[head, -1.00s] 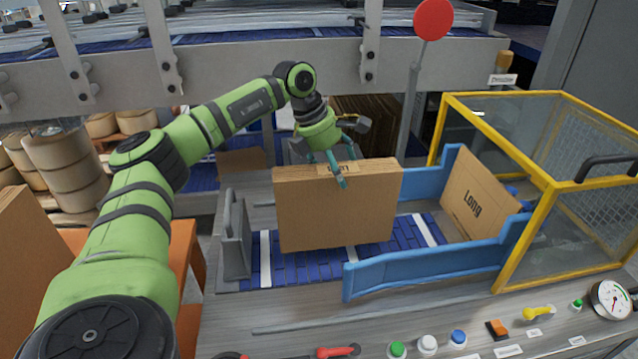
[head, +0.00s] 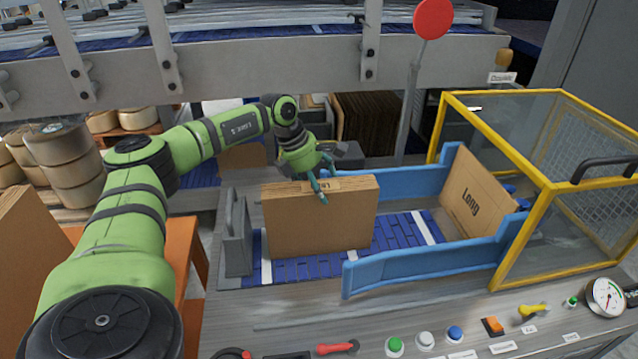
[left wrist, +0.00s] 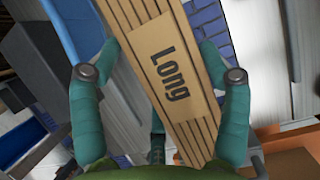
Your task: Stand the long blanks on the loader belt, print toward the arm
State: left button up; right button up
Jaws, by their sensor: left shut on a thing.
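My left gripper (head: 318,188) is shut on a stack of brown cardboard blanks (head: 322,222), gripping its top edge from above. The stack is upright and low over the blue loader belt (head: 300,268); I cannot tell whether its bottom edge touches. In the left wrist view several layered sheets with a "Long" label (left wrist: 172,75) lie between the teal fingers (left wrist: 160,85). Another blank printed "Long" (head: 472,198) stands tilted at the right end of the belt, print facing left. My right gripper is not in view.
Blue side guides (head: 430,262) flank the belt's right part. A grey end plate (head: 236,240) stands at its left. A yellow-framed guard (head: 545,190) is at the right. Buttons (head: 394,346) line the front. More brown board (head: 25,270) stands at far left.

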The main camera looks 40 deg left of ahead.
pick_arm(q)
jog(key=o, duration=1.7)
jog(key=shift+f, duration=0.1)
jog(key=shift+r, duration=0.25)
jog(key=shift+s+a+r, duration=0.1)
jog(key=shift+r, duration=0.15)
jog(key=b+v, duration=0.2)
jog(key=v, duration=0.9)
jog(key=shift+r, duration=0.15)
